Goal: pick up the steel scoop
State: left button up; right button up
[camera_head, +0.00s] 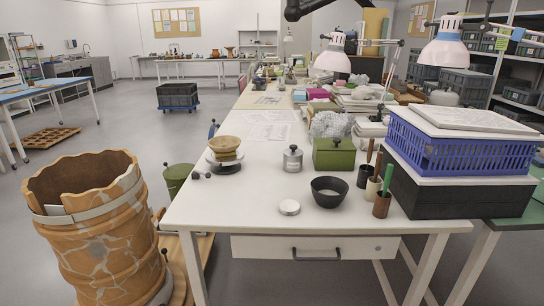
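I cannot make out a steel scoop for certain. A black bowl (329,193) with pale contents stands near the front of the white worktable (240,206). A small round silvery tin or lid (289,207) lies to its left. A grey metal canister (292,160) with a knob stands behind it. Neither of my grippers can be recognised in the view. A dark curved shape crosses the top edge, and I cannot tell what it is.
A green box (334,155), tool cups (382,205) and a blue crate (460,150) crowd the table's right. A turntable with a bowl (225,145) stands left. A large patched vessel (95,235) stands on the left. The table's front left is clear.

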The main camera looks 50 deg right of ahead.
aim_at(372, 142)
jog(key=z, duration=2.15)
